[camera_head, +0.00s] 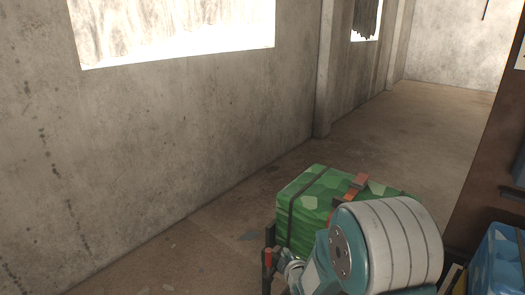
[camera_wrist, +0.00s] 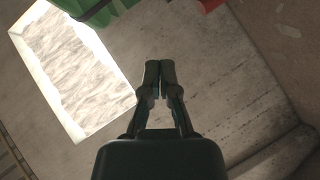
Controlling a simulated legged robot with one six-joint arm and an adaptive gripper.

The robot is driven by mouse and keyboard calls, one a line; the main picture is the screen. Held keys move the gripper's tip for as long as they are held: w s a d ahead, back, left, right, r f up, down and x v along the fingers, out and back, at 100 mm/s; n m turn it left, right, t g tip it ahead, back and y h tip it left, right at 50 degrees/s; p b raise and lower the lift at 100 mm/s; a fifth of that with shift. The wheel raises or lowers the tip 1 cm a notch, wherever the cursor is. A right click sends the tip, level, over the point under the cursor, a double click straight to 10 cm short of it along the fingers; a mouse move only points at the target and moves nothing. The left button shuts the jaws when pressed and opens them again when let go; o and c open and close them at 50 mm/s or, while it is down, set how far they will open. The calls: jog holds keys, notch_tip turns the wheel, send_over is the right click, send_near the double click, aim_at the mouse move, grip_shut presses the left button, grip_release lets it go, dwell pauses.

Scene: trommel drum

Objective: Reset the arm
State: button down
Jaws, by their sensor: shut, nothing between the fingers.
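My gripper (camera_wrist: 160,66) shows in the wrist view with its two dark fingers together and nothing between them. It points at a pale concrete wall. In the head view, my teal and white arm is at the lower right, in front of a green patterned box with dark straps and an orange-red piece. My gripper cannot be made out clearly there. The arm hides part of the box.
The green patterned box (camera_head: 305,190) is close to my arm. A concrete wall (camera_head: 200,120) with a bright window (camera_head: 175,25) runs along the left. A blue container (camera_head: 503,262) and a brown upright panel (camera_head: 490,165) stand at the right. The floor (camera_head: 410,130) beyond the box is clear.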

jog(key=s+d+r+m+g+h, duration=0.15)
jog(key=s+d+r+m, duration=0.3)
jog(key=r, duration=0.45)
jog(key=s+d+r+m+g, duration=0.1)
jog(key=s+r+m+g, duration=0.1)
jog(key=s, duration=0.7)
jog(key=s+d+r+m+g, duration=0.1)
jog(key=s+r+m, duration=0.3)
jog(key=s, duration=0.5)
jog(key=s+d+r+m+g+h, duration=0.1)
jog(key=s+d+r+m+g, duration=0.1)
jog(key=s, duration=0.7)
jog(key=shift+r+m+g, duration=0.65)
jog(key=shift+m+g, duration=0.2)
jog(key=shift+m, duration=0.4)
